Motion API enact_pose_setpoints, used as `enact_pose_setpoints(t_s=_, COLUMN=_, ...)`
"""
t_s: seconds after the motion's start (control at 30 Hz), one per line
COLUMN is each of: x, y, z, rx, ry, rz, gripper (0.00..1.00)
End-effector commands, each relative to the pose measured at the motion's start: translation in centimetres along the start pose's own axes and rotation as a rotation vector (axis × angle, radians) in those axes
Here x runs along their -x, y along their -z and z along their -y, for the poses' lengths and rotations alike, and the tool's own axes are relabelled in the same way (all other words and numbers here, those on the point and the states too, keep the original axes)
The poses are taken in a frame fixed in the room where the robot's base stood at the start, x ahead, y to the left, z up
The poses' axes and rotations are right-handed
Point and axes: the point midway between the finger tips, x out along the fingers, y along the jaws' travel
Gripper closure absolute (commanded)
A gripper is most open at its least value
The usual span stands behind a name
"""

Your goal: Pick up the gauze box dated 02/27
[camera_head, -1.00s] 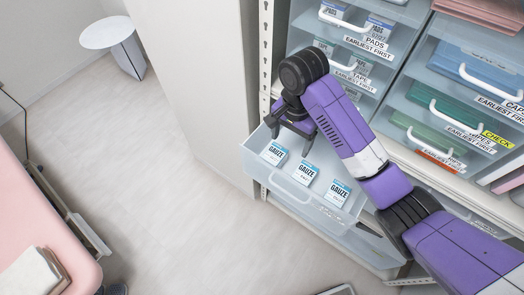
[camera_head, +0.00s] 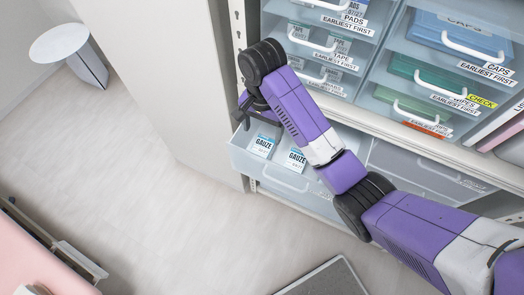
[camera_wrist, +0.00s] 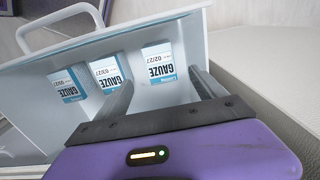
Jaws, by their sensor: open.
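An open clear drawer (camera_head: 286,181) holds a row of white-and-blue gauze boxes. Two show in the head view, a left box (camera_head: 263,146) and a right box (camera_head: 297,158); my arm hides the rest of the drawer. The wrist view shows three boxes, upside down: left (camera_wrist: 67,85), middle (camera_wrist: 105,70) and right (camera_wrist: 160,62). The middle date looks like 02/27, but the print is small; the right box's date is unclear. My gripper (camera_wrist: 161,78) is open and empty, its fingers over the drawer, either side of the right box in the picture. Contact cannot be told.
Closed drawers of pads, tape (camera_head: 318,40), caps and wipes (camera_head: 435,77) rise above the open drawer. A white cabinet side (camera_head: 180,90) stands to its left. A round side table (camera_head: 70,55) and pink bed (camera_head: 20,262) are farther left. Floor between is clear.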

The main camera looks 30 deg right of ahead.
Motion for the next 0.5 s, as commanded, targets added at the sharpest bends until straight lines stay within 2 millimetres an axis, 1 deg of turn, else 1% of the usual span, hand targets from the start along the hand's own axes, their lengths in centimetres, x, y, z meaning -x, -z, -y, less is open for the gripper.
enact_pose_setpoints(t_s=0.03, x=-1.4, y=0.0, z=0.0, rx=0.000, ry=0.000, rz=0.000, gripper=0.20)
enact_pose_setpoints(t_s=0.3, x=-4.7, y=0.0, z=0.1, rx=0.000, ry=0.002, rz=0.000, gripper=0.20)
enact_pose_setpoints(t_s=0.5, x=-6.6, y=0.0, z=0.0, rx=-0.001, ry=0.000, rz=0.001, gripper=0.20)
